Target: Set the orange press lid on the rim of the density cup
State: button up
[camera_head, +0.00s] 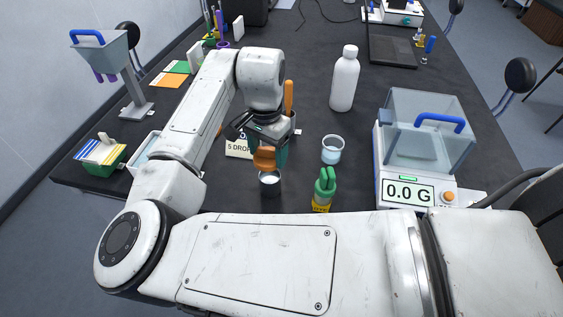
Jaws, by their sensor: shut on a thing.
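The orange press lid (265,158) is in my gripper (264,143), which is shut on it and points down. The lid is just above the density cup (270,187), a small dark cup with a pale top, in the middle of the black table. In this view the lid's lower edge nearly meets the cup's far rim. I cannot tell whether they touch. The fingertips are partly hidden.
A teal container (282,153) and a printed card (238,148) are close behind my gripper. A glass beaker (332,152), a yellow bottle with green top (324,190) and a balance (417,193) stand right. A white bottle (344,82) stands farther back.

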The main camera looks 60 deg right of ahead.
aim_at(270, 175)
jog(key=shift+d, duration=0.2)
jog(key=shift+s+p, duration=0.1)
jog(key=shift+p, duration=0.25)
jog(key=shift+f+b, duration=1.1)
jog(key=shift+f, duration=1.4)
jog(key=shift+p, duration=0.75)
jog(key=shift+f+b, duration=0.6)
jog(key=shift+f, duration=0.45)
jog(key=o, duration=1.1)
jog(key=shift+r, duration=0.1)
